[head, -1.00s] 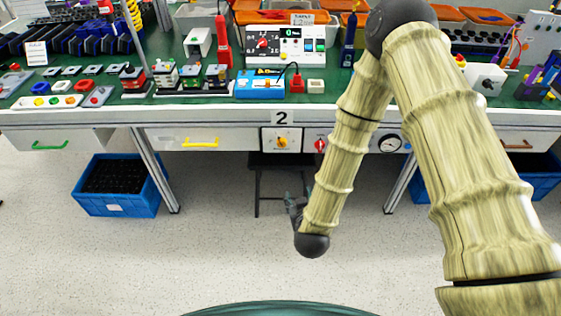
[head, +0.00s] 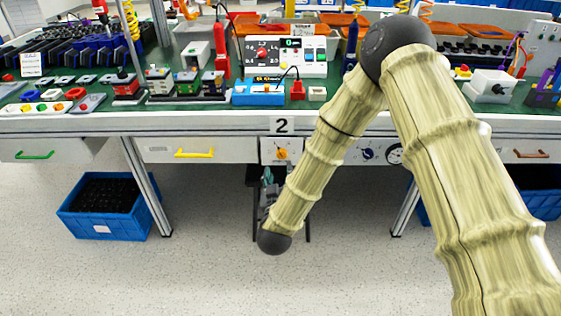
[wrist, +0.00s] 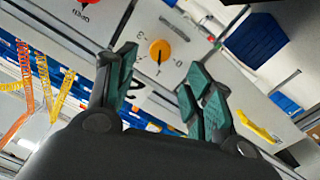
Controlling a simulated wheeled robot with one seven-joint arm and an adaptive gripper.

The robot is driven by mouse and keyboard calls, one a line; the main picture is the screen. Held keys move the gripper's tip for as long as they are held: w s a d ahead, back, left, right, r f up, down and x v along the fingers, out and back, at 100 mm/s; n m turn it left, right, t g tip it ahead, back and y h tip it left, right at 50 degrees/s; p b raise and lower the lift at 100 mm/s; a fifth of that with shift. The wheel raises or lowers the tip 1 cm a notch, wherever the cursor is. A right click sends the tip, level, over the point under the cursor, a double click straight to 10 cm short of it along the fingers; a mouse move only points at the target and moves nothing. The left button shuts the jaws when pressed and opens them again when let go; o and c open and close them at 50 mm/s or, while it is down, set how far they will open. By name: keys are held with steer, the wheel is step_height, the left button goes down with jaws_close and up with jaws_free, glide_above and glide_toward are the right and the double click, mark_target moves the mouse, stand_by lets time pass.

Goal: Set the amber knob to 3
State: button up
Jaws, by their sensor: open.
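The amber knob (head: 282,153) sits on a white dial plate (head: 268,159) under the bench edge, below the "2" label. My gripper (head: 268,188) hangs below the dial plate in the head view, partly hidden by my arm. In the wrist view my gripper (wrist: 160,76) has its green-padded fingers spread, with the knob beyond the gap between them. Nothing is held, and the fingers appear apart from the knob.
A red knob (wrist: 85,2) is beside the amber one in the wrist view. A drawer with a yellow handle (head: 194,153) is to the left. A blue crate (head: 100,228) stands on the floor.

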mark_target(281, 155)
steer(key=w, duration=0.7)
steer(key=shift+w+d+b, duration=0.25)
steer(key=shift+b, duration=0.15)
steer(key=c, duration=1)
